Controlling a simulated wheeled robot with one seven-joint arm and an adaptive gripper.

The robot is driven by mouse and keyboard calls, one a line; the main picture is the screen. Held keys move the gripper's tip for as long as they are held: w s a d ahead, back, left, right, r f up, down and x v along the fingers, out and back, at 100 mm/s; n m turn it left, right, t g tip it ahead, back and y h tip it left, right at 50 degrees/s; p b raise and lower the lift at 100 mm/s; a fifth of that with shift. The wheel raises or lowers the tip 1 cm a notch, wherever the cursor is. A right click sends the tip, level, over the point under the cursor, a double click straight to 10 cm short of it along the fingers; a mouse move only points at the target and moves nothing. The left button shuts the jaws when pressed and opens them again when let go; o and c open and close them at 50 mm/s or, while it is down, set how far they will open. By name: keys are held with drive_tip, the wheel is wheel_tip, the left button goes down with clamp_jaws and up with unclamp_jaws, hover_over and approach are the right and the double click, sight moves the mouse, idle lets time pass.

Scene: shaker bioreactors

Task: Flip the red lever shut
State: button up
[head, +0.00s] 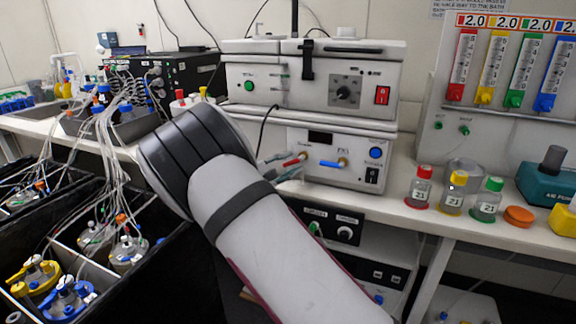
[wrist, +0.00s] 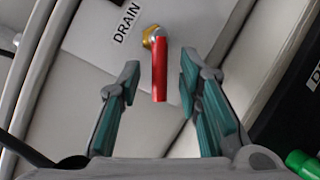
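The red lever (wrist: 160,70) is in the upper middle of the wrist view. It hangs down in the picture from a brass fitting (wrist: 152,36) on a pale panel, beside the word DRAIN. My gripper (wrist: 160,84) is open, with one teal-padded finger on each side of the lever. Gaps show between the lever and both fingers, the right one narrower. In the head view the red lever (head: 292,162) shows small on the front of the lower white unit. My gripper (head: 276,168) is just left of it there, partly hidden by my arm.
A blue lever (head: 330,163) is on the same panel, right of the red one. Small bottles (head: 420,188) with coloured caps stand on the bench at right. Black bins with tubed vessels (head: 128,250) fill the left. A green part (wrist: 303,163) shows at lower right in the wrist view.

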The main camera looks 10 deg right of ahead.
drive_tip(key=shift+w+d, duration=0.1)
drive_tip(key=shift+d, duration=0.05)
clamp_jaws()
drive_tip(key=shift+r+m, duration=0.1)
drive_tip(key=shift+m, duration=0.2)
drive_tip(key=shift+w+r+m+y, duration=0.1)
drive_tip(key=shift+r+m+y, duration=0.15)
drive_tip(key=shift+m, duration=0.3)
drive_tip(key=shift+r+m+y, duration=0.1)
drive_tip(key=shift+m+y, duration=0.25)
drive_tip(key=shift+m, duration=0.2)
drive_tip(key=shift+r+m+g+y+b, duration=0.3)
drive_tip(key=shift+r+m+y+b, duration=0.15)
drive_tip(key=shift+m, duration=0.65)
unclamp_jaws()
